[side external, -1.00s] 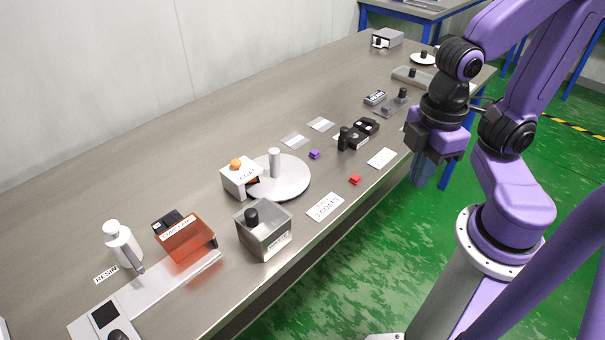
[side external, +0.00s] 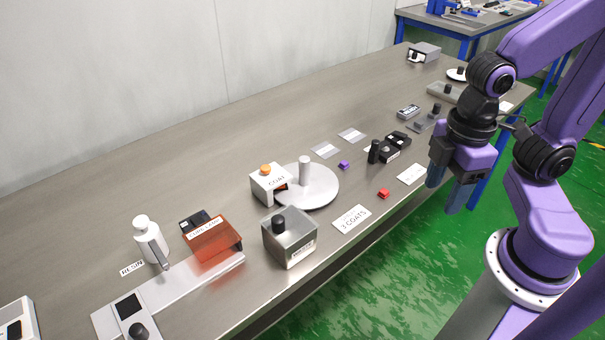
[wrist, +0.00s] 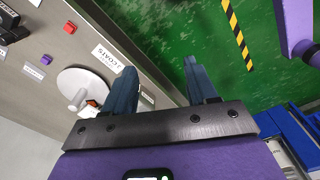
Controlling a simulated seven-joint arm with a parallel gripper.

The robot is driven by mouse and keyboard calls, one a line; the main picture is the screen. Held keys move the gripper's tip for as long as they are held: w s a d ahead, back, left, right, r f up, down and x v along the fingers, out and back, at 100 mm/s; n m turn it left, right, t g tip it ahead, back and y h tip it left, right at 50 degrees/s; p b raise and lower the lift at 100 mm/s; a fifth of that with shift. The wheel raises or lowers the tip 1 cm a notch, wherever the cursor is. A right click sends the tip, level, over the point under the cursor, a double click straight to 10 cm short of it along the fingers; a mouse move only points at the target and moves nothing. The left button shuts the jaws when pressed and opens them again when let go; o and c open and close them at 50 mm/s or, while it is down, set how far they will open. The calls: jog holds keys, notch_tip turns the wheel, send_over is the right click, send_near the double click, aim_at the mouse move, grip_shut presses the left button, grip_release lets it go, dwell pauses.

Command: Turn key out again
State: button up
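My gripper (side external: 449,187) hangs off the right-hand front edge of the table, above the green floor. Its two blue-grey fingers are apart with nothing between them; the wrist view also shows the gripper (wrist: 160,80) open and empty. I cannot make out a key in either view. A black device (side external: 397,144) with an upright black post (side external: 374,151) stands on the table to the left of my gripper, apart from it. Part of it shows at the left of the wrist view (wrist: 12,22).
A red block (side external: 383,193), a purple block (side external: 343,164) and a "3 COATS" card (side external: 352,219) lie near the front. A white disc (side external: 322,190) with a post, a COAT unit (side external: 264,187) and a clear box (side external: 290,241) stand further left. Open floor lies below my gripper.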

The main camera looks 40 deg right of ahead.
jog(key=w+a+r, duration=0.2)
jog(key=w+a, duration=0.2)
jog(key=w, duration=0.5)
jog(key=m, duration=0.3)
send_over(303, 159)
notch_tip(303, 159, down, 3)
notch_tip(303, 159, down, 17)
jog(key=shift+w+d+r, duration=0.1)
grip_shut()
